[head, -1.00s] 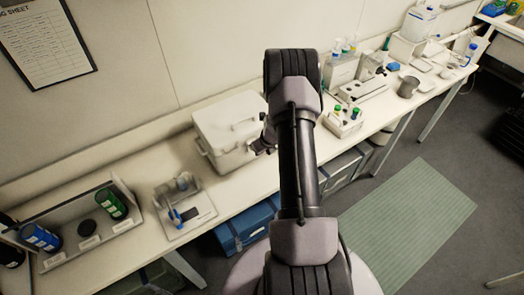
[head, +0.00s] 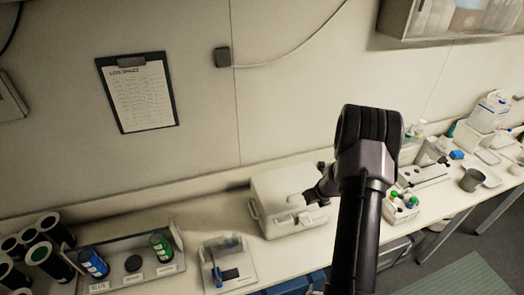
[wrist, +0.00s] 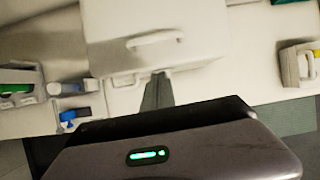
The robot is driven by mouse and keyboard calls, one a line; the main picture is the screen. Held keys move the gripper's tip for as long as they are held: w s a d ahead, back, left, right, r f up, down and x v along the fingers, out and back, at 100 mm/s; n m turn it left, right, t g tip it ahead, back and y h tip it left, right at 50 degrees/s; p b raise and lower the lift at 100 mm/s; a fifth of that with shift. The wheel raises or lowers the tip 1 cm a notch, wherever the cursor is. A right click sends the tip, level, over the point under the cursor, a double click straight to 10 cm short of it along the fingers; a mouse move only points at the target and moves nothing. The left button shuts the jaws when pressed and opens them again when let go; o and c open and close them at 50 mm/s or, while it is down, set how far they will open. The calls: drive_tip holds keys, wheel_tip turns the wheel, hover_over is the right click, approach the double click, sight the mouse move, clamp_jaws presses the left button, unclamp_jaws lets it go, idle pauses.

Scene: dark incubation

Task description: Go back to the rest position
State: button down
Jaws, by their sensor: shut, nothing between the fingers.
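My gripper (wrist: 158,78) is shut and empty in the wrist view, its narrow fingers pointing toward the white lidded box (wrist: 150,30). In the head view my gripper (head: 314,194) shows as a dark shape beside my arm, in front of the box (head: 280,215). The box stands on the bench with its lid down and a pale handle on top. My arm hides part of the box's right side. I cannot tell the exact gap between gripper and box.
Left of the box stand a small device (head: 228,262) and a tray (head: 128,265) with blue and green-labelled bottles. A vial rack (head: 401,207) and a grey cup (head: 471,180) are to the right. A clipboard (head: 138,92) hangs on the wall.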

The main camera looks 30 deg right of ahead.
drive_tip(key=w+a+r+n+t+y+b, duration=0.1)
drive_tip(key=w+a+r+n+b, duration=0.15)
drive_tip(key=a+n+b, duration=0.35)
drive_tip(key=w+a+r+n+t+y+b, duration=0.1)
drive_tip(key=w+a+r+n+b, duration=0.2)
drive_tip(key=a+b, duration=0.5)
drive_tip(key=s+a+n+y+b, duration=0.1)
drive_tip(key=s+a+n+b, duration=0.1)
drive_tip(key=a+n+b, duration=0.45)
drive_tip(key=s+a+n+y+b, duration=0.1)
drive_tip(key=s+a+n+b, duration=0.25)
drive_tip(key=a, duration=0.55)
drive_tip(key=s+a+f+n+b, duration=0.5)
drive_tip(key=s+n+b, duration=0.2)
drive_tip(key=s, duration=0.3)
drive_tip(key=s+a+f+n+g+b, duration=0.1)
drive_tip(key=s+a+f+n+b, duration=0.4)
drive_tip(key=s+n+b, duration=0.2)
drive_tip(key=s+b, duration=0.2)
drive_tip(key=s, duration=0.1)
drive_tip(key=shift+s+n+h, duration=0.3)
drive_tip(key=shift+h, duration=0.1)
